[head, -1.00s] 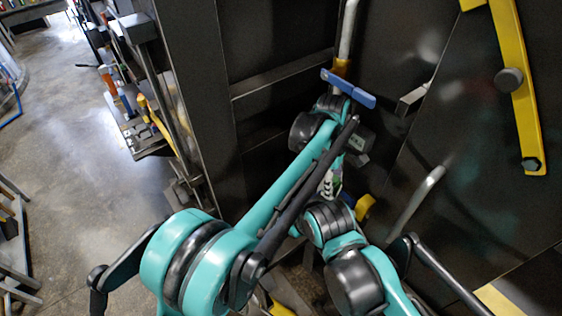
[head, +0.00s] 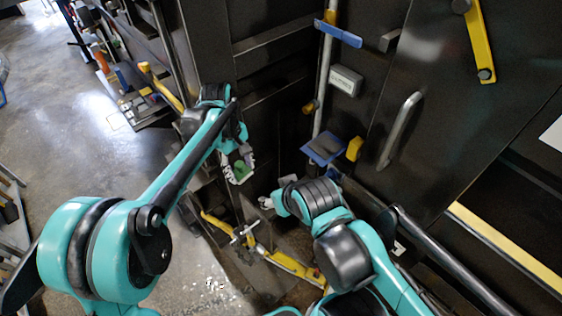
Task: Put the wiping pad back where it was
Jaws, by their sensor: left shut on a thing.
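My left gripper (head: 238,168) hangs at the end of the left arm, left of the silver pipe and in front of the dark compactor wall. My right gripper (head: 267,202) shows only as a small grey tip beyond the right wrist, lower and to the right of the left gripper. Its fingers are too small and hidden to read. A flat blue piece (head: 323,150) sits by the pipe, to the right of the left gripper and apart from it.
A silver vertical pipe (head: 324,85) carries a blue lever (head: 338,31). A grey box (head: 346,80), a yellow block (head: 355,148) and a metal door handle (head: 400,130) stand out nearby. Yellow bars (head: 290,264) lie low in front. Open floor (head: 75,165) is at left.

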